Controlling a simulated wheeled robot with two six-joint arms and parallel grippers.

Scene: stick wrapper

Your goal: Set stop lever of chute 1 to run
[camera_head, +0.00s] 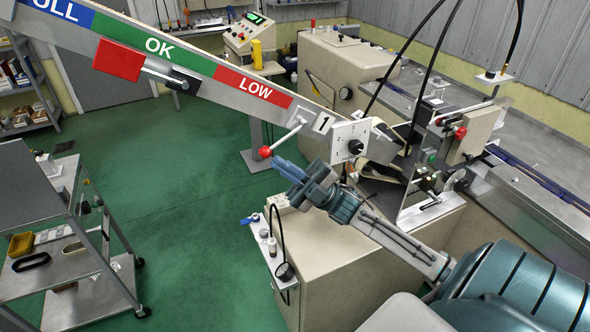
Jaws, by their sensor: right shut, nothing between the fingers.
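The stop lever (284,137) of chute 1 has a metal rod and a red ball knob at its lower left end. It joins the lower end of the sloping chute (206,88), beside the "1" plate (323,123). My right gripper (282,167) reaches up and left from the lower right. It is shut and empty, with its fingertips just below the red knob. I cannot tell whether they touch it. My left gripper is not in view.
A dial plate (350,140) numbered 1 to 4 sits right of the lever. A beige cabinet (345,255) with a small side shelf (262,240) stands below my right arm. A grey cart (95,290) stands at left. Green floor between them is clear.

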